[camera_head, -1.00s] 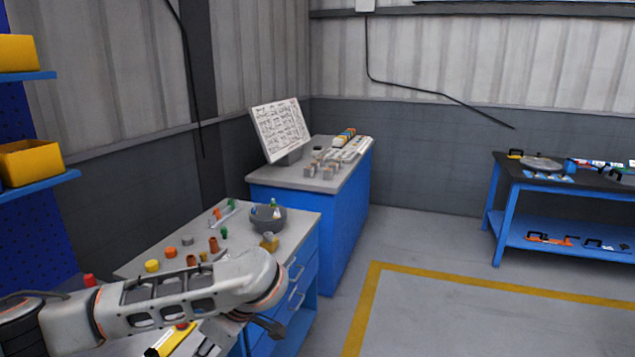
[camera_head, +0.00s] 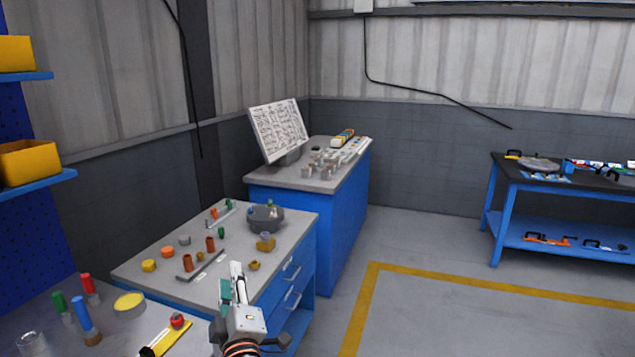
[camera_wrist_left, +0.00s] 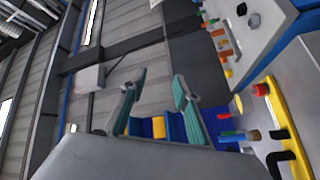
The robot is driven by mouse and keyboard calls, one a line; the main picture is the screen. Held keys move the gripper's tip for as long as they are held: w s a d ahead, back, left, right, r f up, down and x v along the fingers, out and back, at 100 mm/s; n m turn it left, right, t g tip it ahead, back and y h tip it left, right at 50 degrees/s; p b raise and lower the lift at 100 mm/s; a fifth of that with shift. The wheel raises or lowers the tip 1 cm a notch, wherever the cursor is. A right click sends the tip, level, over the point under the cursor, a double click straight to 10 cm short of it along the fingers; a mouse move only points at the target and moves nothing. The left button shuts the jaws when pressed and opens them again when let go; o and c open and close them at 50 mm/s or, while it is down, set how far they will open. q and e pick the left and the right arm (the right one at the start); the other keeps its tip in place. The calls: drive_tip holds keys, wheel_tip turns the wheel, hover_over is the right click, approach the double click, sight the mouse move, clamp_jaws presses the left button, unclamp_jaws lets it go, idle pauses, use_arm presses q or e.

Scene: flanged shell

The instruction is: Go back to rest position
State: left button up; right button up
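My left gripper (camera_head: 231,278) shows at the bottom centre of the head view, in front of the near edge of the grey workbench (camera_head: 205,291). Its teal-padded fingers point up. In the left wrist view the fingers (camera_wrist_left: 159,76) stand apart with nothing between them. A grey round flanged shell (camera_head: 266,219) sits on the workbench, beyond the gripper and apart from it. My right gripper is in neither view.
Small orange, yellow and green parts, such as a yellow one (camera_head: 149,265), stand on the workbench. A nearer table at lower left holds screwdrivers (camera_head: 85,318) and a yellow disc (camera_head: 129,303). A blue cabinet (camera_head: 336,215) stands behind.

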use_arm(q)
drive_tip(key=s+d+f+m+t+h, duration=0.1)
drive_tip(key=s+d+f+m+h, duration=0.25)
drive_tip(key=s+m+h, duration=0.3)
drive_tip(key=s+d+f+m+t+h, duration=0.2)
drive_tip(key=s+d+f+m+h, duration=0.1)
drive_tip(key=s+f+m+h, duration=0.4)
drive_tip(key=s+a+f+m+g+y, duration=0.1)
drive_tip(key=s+a+f+m+g, duration=0.1)
drive_tip(key=s+f, duration=0.4)
drive_tip(key=s+a+f+m+g+y, duration=0.2)
drive_tip(key=s+a+f+g, duration=0.2)
drive_tip(key=f, duration=0.8)
drive_tip(key=s+a+f+m+g+y, duration=0.1)
drive_tip(key=s+a+f+m+g, duration=0.1)
drive_tip(key=s+f+g, duration=0.3)
wheel_tip(320, 180, down, 4)
drive_tip(key=s+a, duration=0.1)
drive_tip(key=s, duration=0.1)
drive_tip(key=shift+s+a+y, duration=0.3)
drive_tip(key=shift+a+y, duration=0.05)
drive_tip(key=shift+a, duration=0.05)
